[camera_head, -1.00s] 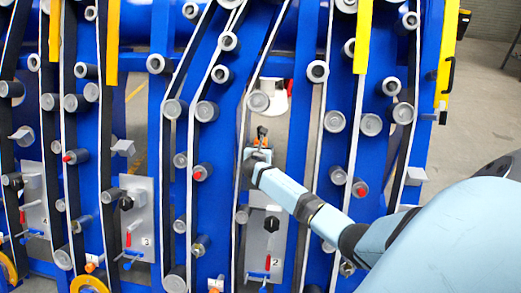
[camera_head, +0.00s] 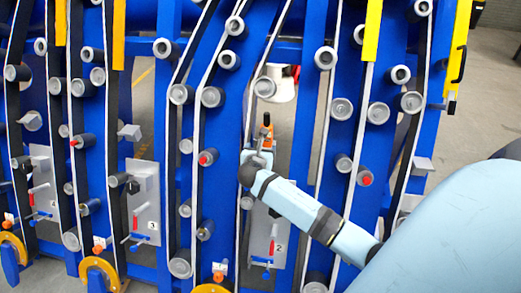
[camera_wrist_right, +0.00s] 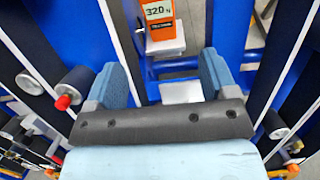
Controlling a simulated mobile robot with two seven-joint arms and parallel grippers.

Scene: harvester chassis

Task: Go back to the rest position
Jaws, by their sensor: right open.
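In the head view my right gripper (camera_head: 265,140) is in front of the blue machine frame (camera_head: 225,130), above the plate marked 2 (camera_head: 280,225). An orange device (camera_head: 267,120) shows just beyond its fingertips. In the right wrist view the two blue fingers of my right gripper (camera_wrist_right: 165,75) stand wide apart with nothing held between them. The orange device there has a display (camera_wrist_right: 159,11) reading 320 and lies beyond the fingertips, apart from them. My left gripper is in neither view.
Grey rollers (camera_head: 325,57) and white-edged belts (camera_head: 205,130) stick out on both sides of my right arm. In the right wrist view a red-tipped roller (camera_wrist_right: 70,90) is left of the fingers. Open concrete floor (camera_head: 475,120) is at the right.

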